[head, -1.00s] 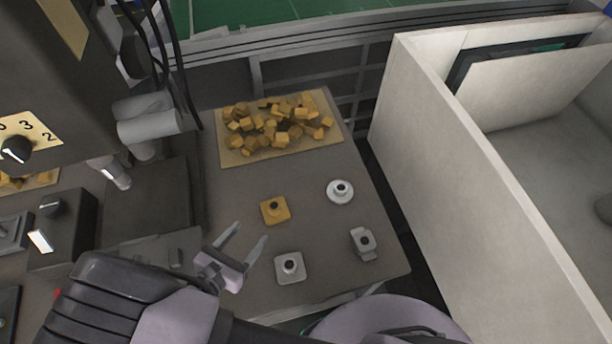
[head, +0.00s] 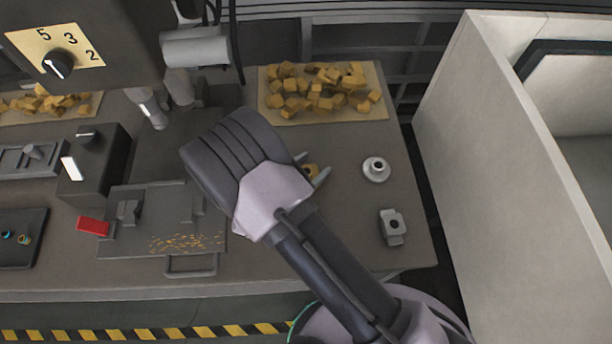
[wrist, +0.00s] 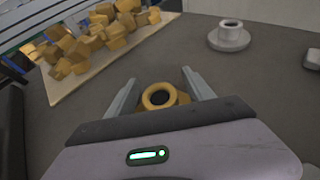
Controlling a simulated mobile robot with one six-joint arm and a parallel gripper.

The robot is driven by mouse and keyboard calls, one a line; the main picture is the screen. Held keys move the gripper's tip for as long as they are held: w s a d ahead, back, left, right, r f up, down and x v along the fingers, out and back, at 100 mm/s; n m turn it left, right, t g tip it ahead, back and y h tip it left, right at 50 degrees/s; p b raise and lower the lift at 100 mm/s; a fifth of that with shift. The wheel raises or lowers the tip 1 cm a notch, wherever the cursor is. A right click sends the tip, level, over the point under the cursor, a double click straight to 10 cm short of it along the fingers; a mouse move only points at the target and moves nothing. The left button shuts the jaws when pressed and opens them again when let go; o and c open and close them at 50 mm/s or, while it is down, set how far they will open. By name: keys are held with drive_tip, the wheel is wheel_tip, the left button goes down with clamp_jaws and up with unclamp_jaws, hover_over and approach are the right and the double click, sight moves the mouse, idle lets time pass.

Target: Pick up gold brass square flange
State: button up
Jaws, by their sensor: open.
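The gold brass square flange (head: 311,171) lies on the grey bench top, mostly hidden by my arm in the head view. In the wrist view the flange (wrist: 180,97) shows its round collar and dark bore, with its lower part hidden behind my gripper's body. My gripper (wrist: 159,78) is open, with one finger on each side of the flange and nothing held. The gripper (head: 314,164) also shows in the head view, its fingertips beside the flange. I cannot tell how far the fingers are above the bench.
A round silver flange (head: 376,170) and a silver flange with flat sides (head: 393,226) stand to the right. A board of brass cubes (head: 372,112) lies behind. A white-walled enclosure (head: 520,150) bounds the right side. A machine with a dial (head: 58,65) stands left.

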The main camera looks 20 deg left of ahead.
clamp_jaws()
idle(1.3)
